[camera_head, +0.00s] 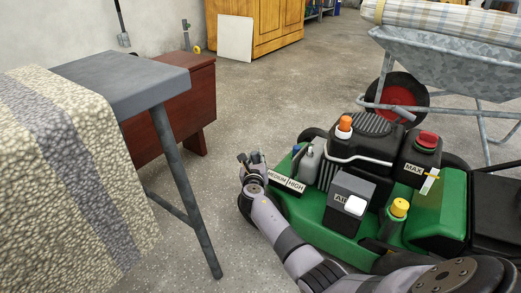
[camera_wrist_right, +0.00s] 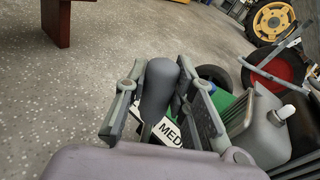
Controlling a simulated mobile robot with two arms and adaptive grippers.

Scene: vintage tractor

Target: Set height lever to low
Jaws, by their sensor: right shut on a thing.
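The green mower (camera_head: 345,247) stands at the right in the head view. On its left side is a white label (camera_head: 287,182) reading MEDIUM and HIGH; the LOW marking is not visible. My right gripper (camera_head: 250,160) is at the left end of this label. In the right wrist view, the height lever (camera_wrist_right: 158,90) shows as a dark grey rounded knob between the fingers of my right gripper (camera_wrist_right: 161,80), which is shut on it. Part of the label (camera_wrist_right: 172,133) with "MED" shows just below the knob. The lever's base is hidden. My left gripper is not in view.
A grey table (camera_head: 125,82) with a patterned cloth stands at the left, with a red-brown wooden bench (camera_head: 195,100) behind it. A metal wheelbarrow (camera_head: 450,65) stands behind the mower. The concrete floor between bench and mower is clear.

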